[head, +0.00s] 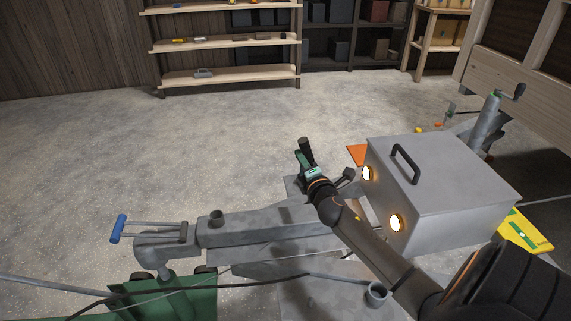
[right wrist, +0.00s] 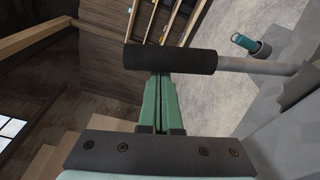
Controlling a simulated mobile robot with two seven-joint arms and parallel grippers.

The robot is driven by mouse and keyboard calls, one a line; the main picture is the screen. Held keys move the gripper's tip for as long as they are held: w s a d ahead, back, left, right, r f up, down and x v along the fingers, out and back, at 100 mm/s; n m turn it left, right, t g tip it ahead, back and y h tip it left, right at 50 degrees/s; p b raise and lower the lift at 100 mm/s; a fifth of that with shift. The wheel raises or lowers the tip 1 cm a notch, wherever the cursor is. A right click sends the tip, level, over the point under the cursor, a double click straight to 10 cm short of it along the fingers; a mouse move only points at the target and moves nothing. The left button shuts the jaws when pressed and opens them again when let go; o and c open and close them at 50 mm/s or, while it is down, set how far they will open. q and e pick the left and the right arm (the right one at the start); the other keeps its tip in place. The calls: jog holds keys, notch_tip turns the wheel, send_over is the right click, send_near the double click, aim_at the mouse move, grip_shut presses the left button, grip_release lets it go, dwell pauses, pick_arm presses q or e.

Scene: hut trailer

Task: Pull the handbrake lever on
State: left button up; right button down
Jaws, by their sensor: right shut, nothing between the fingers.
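The handbrake lever shows in the right wrist view as a black grip (right wrist: 170,57) on a pale grey rod running to the right. In the head view its dark grip (head: 306,147) stands up beside my right gripper, above the grey drawbar (head: 265,224). My right gripper (head: 303,160) has its green fingers shut with nothing between them. In the right wrist view the shut fingers (right wrist: 161,82) reach up to the underside of the black grip. I cannot tell whether they touch it. The lever's lower end is mostly hidden behind my right arm. My left gripper is out of view.
A grey box (head: 440,195) with a black handle and two lit lamps stands right of the lever. A blue-handled part (head: 118,229) sits at the drawbar's left end, above a green body (head: 180,300). A crank post (head: 486,122) is at the right. The floor behind is clear.

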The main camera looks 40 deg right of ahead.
aim_at(311, 152)
jog(key=shift+s+d+r+m, duration=0.25)
jog(key=shift+s+d+m, duration=0.15)
jog(key=shift+d, duration=0.25)
jog(key=shift+s+d+r+m, duration=0.2)
jog(key=shift+s+d+m, duration=0.2)
jog(key=shift+d, duration=0.2)
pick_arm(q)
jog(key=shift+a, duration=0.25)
pick_arm(e)
jog(key=shift+d, duration=0.2)
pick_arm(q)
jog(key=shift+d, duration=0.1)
pick_arm(e)
jog(key=shift+s+d, duration=0.1)
jog(key=shift+d, duration=0.05)
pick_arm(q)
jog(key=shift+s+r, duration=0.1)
pick_arm(e)
jog(key=shift+s, duration=0.1)
